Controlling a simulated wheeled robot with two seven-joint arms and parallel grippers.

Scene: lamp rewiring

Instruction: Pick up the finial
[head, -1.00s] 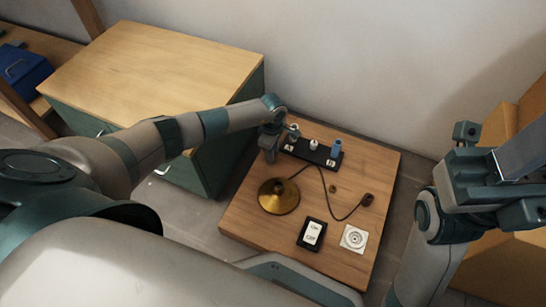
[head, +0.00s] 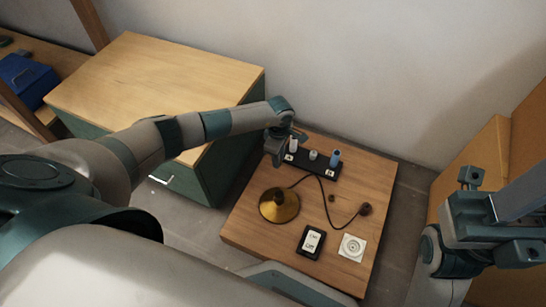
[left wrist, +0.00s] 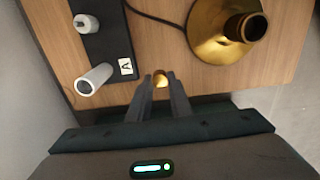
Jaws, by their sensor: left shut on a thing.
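The finial (left wrist: 161,80) is a small brass-coloured piece between the fingertips of my left gripper (left wrist: 160,86) in the left wrist view. The fingers are shut on it and hide its sides. In the head view, my left gripper (head: 276,152) is at the left end of the black strip, and its fingers hide the finial there. The brass lamp base (head: 279,206) stands on the wooden board, with a dark opening on top. My right gripper (head: 492,215) is at the right, away from the board; its jaw opening is unclear.
The black strip (head: 318,170) holds white and blue cylinders beside the gripper. A dark cord (head: 328,205) with a brown end, a small brown piece (head: 332,198), a black switch plate (head: 311,242) and a white round-faced plate (head: 352,247) lie on the board (head: 260,243). A cabinet (head: 155,90) stands left.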

